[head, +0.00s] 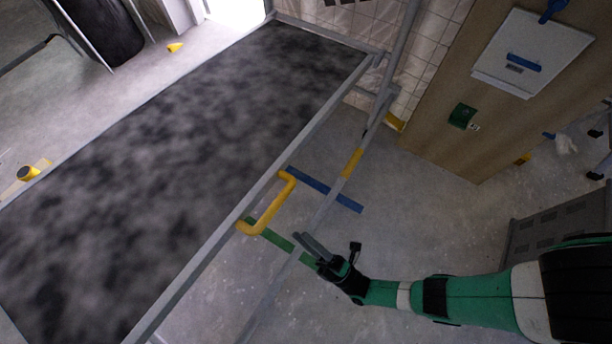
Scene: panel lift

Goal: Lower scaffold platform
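The scaffold platform (170,150) is a long dark mottled deck in a grey metal frame, running from lower left to the top middle. A yellow U-shaped handle (267,212) is fixed on the frame's right side rail. My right gripper (311,245) is just right of and below the handle, apart from it in the picture. Its two grey fingers point toward the rail and look close together; the gap between them is unclear. Nothing shows held in it. My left gripper is not in view.
A grey scaffold tube with a yellow band (352,163) runs beside the platform's right side. Blue (325,189) and green strips lie beyond the rail. A wooden panel (440,100) with a white board (532,52) stands upper right. Grey floor (410,225) is open at right.

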